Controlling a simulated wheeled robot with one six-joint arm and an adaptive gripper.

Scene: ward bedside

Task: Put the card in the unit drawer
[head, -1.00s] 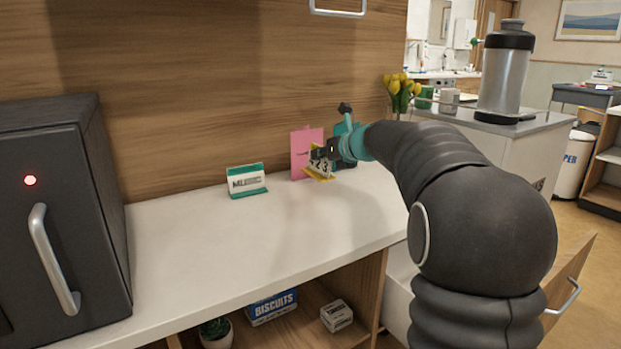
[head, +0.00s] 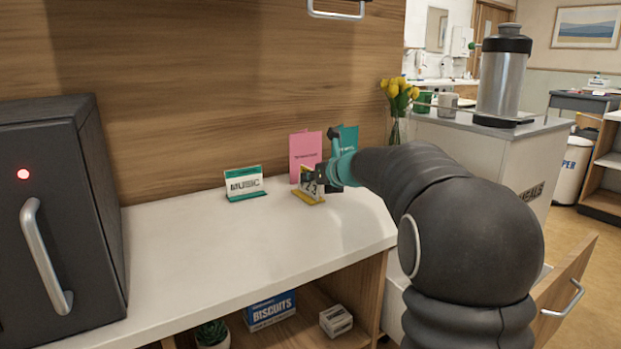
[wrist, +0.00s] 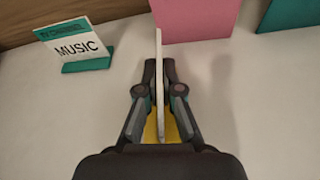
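A small card on a yellow base (head: 309,198) is at my gripper (head: 318,178), on or just above the white counter; I cannot tell which. In the wrist view my gripper (wrist: 159,75) has its fingers close on both sides of the thin upright card (wrist: 158,50), seen edge-on, with yellow below. A MUSIC card (head: 244,183) in a teal stand is to the left. A pink card (head: 305,150) and a teal card (head: 348,138) stand behind. A wooden-fronted drawer (head: 562,283) stands open at the lower right, its inside mostly hidden by my arm.
A dark cabinet (head: 60,200) with a handle stands at the left. A biscuits box (head: 271,311), a small white box (head: 336,320) and a plant (head: 212,334) are on the shelf below. Yellow tulips (head: 399,95) stand behind my arm. The counter's (head: 200,260) front is clear.

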